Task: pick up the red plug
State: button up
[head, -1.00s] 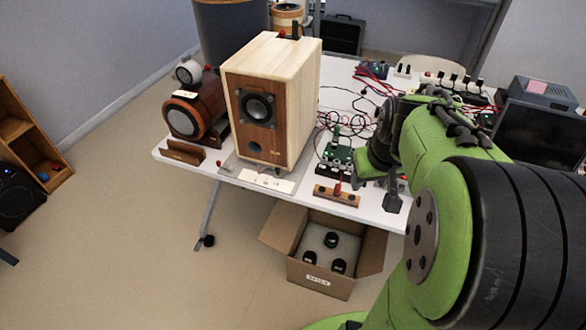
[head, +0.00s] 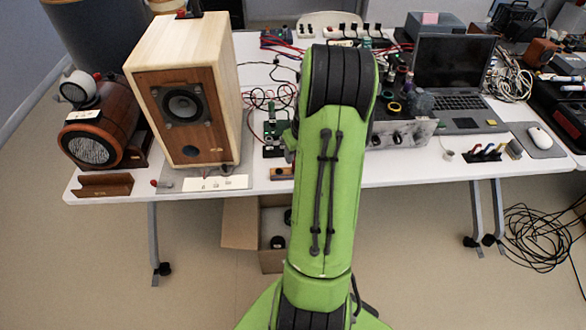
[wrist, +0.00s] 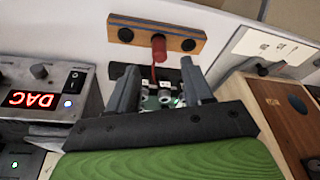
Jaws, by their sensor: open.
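In the wrist view, a red plug (wrist: 158,46) stands in the middle of a small wooden strip (wrist: 186,43) with black sockets on both sides of it. In the head view, only the left end of the strip (head: 281,173) shows at the table's front edge. My green arm hides the plug and my gripper there.
A wooden speaker (head: 185,100) stands left of my arm. A small green circuit board (head: 273,128) sits close behind the strip. A grey box with a lit DAC display (wrist: 45,90) is at the wrist view's left. A white label card (head: 216,183) lies before the speaker.

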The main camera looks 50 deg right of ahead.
jog(key=b+x, duration=0.1)
jog(key=x, duration=0.5)
jog(key=shift+w+d+f+b, duration=0.1)
jog(key=shift+w+f+b, duration=0.05)
jog(key=shift+f+b, duration=0.2)
jog(key=shift+r, duration=0.15)
jog(key=shift+c, duration=0.3)
grip_shut()
